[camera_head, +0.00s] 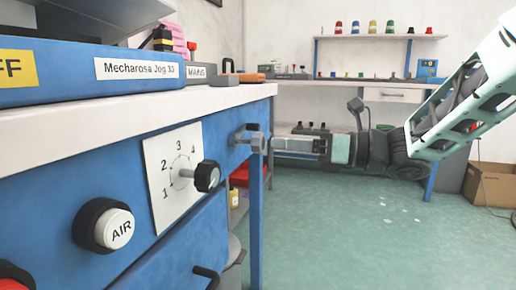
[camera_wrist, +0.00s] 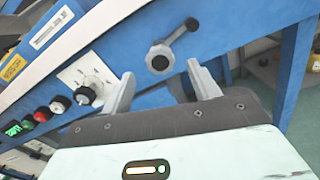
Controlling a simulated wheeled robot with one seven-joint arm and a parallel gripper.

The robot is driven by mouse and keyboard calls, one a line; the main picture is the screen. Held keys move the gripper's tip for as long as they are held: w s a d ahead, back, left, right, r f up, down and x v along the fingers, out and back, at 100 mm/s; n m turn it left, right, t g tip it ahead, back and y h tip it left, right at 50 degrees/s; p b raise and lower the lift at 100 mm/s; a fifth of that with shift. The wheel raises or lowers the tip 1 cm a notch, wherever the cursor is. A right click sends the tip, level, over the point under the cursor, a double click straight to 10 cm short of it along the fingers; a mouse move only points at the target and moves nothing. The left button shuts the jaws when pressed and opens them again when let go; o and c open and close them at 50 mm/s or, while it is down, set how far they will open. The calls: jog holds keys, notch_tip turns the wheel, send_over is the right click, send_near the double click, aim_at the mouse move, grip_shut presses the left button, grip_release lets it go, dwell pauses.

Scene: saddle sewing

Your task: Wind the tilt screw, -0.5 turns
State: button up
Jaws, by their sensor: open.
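The tilt screw appears to be the grey crank on the blue bench front, with a round hub (camera_wrist: 160,58) and a short arm ending in a dark knob at upper right in the wrist view. In the head view the crank (camera_head: 247,136) sticks out near the bench's right corner. My gripper (camera_wrist: 161,74) is open, one finger on each side below the hub, with nothing between the pads. In the head view my gripper (camera_head: 275,144) points left at the crank, its tips close to the hub. I cannot tell whether they touch it.
Left of the crank are a dial plate (camera_head: 170,150) numbered 1 to 4 with a black knob (camera_head: 207,176), and an AIR button (camera_head: 113,229). A blue bench leg (camera_head: 256,225) stands below the crank. The green floor to the right is mostly clear.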

aim_at(263, 142)
jog(key=b+x, duration=0.1)
jog(key=x, duration=0.5)
jog(key=shift+w+a, duration=0.1)
jog(key=shift+a, duration=0.25)
jog(key=c, duration=1)
